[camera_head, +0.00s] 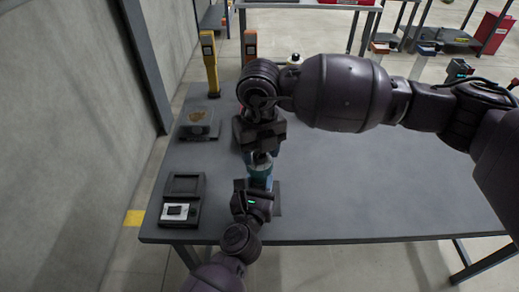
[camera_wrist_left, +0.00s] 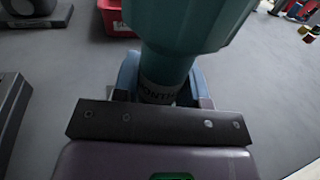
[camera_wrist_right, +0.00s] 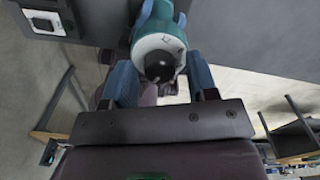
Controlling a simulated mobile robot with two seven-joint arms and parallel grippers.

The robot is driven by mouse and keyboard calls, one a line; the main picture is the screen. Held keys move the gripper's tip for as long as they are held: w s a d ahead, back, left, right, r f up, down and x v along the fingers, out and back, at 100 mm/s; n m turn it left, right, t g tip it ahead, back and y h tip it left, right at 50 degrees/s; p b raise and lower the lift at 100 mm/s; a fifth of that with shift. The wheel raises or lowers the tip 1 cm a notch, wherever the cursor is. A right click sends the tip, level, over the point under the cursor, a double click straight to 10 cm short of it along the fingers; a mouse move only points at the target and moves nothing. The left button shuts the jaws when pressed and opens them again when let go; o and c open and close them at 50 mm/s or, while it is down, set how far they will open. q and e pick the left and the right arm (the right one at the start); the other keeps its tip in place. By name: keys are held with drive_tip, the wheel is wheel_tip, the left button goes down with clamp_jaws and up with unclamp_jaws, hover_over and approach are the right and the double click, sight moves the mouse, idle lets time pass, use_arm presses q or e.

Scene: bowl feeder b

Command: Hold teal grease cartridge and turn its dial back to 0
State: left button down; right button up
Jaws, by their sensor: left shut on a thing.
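The teal grease cartridge (camera_head: 261,174) stands between my two grippers near the table's front edge in the head view. My left gripper (camera_head: 258,192) is shut on its lower part; the left wrist view shows the teal body (camera_wrist_left: 190,25) rising above the blue fingers. My right gripper (camera_head: 260,150) is over the cartridge's top. In the right wrist view its blue fingers are apart, on either side of the cartridge's white end face (camera_wrist_right: 158,45) with a black knob (camera_wrist_right: 159,66). Gaps show between the fingers and the knob. The dial's reading cannot be made out.
A dark case with a white-faced device (camera_head: 178,211) lies at the table's front left. A dark box with a brownish round top (camera_head: 197,122) is behind it. Yellow (camera_head: 209,60) and orange (camera_head: 250,45) posts stand at the back. The table's right side (camera_head: 400,190) is clear.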

idle(0.3)
wheel_tip(320, 180, up, 12)
idle(0.5)
use_arm(q)
drive_tip(key=c, duration=0.6)
unclamp_jaws()
